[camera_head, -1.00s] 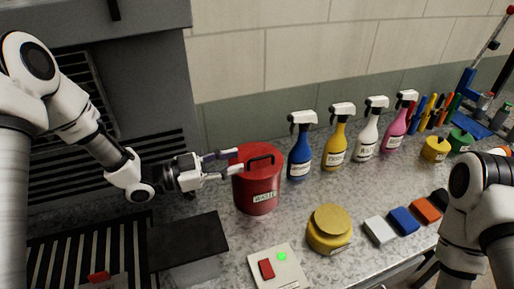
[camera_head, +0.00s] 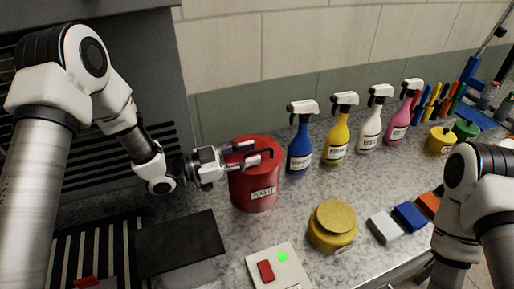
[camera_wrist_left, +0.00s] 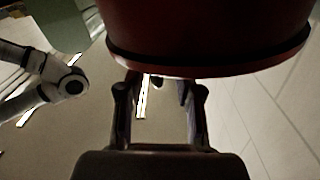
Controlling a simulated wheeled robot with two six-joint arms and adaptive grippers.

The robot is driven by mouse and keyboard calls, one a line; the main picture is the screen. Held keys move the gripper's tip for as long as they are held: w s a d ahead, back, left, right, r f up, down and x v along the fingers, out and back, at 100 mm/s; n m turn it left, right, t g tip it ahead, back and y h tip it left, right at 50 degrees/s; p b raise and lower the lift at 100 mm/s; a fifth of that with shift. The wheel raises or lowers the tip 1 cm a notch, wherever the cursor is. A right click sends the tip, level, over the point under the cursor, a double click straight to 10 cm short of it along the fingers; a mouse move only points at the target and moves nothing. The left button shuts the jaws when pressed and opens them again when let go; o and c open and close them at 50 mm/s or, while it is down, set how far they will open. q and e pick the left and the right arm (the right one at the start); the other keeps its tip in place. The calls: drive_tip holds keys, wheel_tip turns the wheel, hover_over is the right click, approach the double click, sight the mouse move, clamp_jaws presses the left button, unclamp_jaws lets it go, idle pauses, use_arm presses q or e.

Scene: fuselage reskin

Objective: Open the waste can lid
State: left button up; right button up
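The red waste can (camera_head: 254,190), labelled WASTE, stands upright on the speckled counter. Its red lid (camera_head: 262,144) is on, with a dark bar handle (camera_head: 266,154) on top. My left gripper (camera_head: 250,153) reaches in from the left over the lid. Its two fingers are apart, with the tips beside the handle; I cannot tell whether they touch it.
Spray bottles, blue (camera_head: 299,150), yellow (camera_head: 336,145), white (camera_head: 371,130) and pink (camera_head: 400,125), stand behind and right of the can. A yellow container (camera_head: 332,228) and a switch box (camera_head: 278,270) are in front. A dark panel (camera_head: 180,245) lies front left.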

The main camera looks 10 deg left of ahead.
use_arm(q)
drive_tip(key=shift+w+d+r, duration=0.1)
drive_tip(key=shift+w+d, duration=0.05)
drive_tip(key=shift+d, duration=0.25)
drive_tip(key=shift+w+d+r, duration=0.1)
drive_tip(key=shift+w+d, duration=0.05)
drive_tip(key=shift+d, duration=0.25)
drive_tip(key=shift+w+d, duration=0.25)
drive_tip(key=shift+d, duration=0.2)
drive_tip(key=shift+w+a+f, duration=0.1)
drive_tip(key=shift+a+f, duration=0.05)
drive_tip(key=shift+a, duration=0.05)
clamp_jaws()
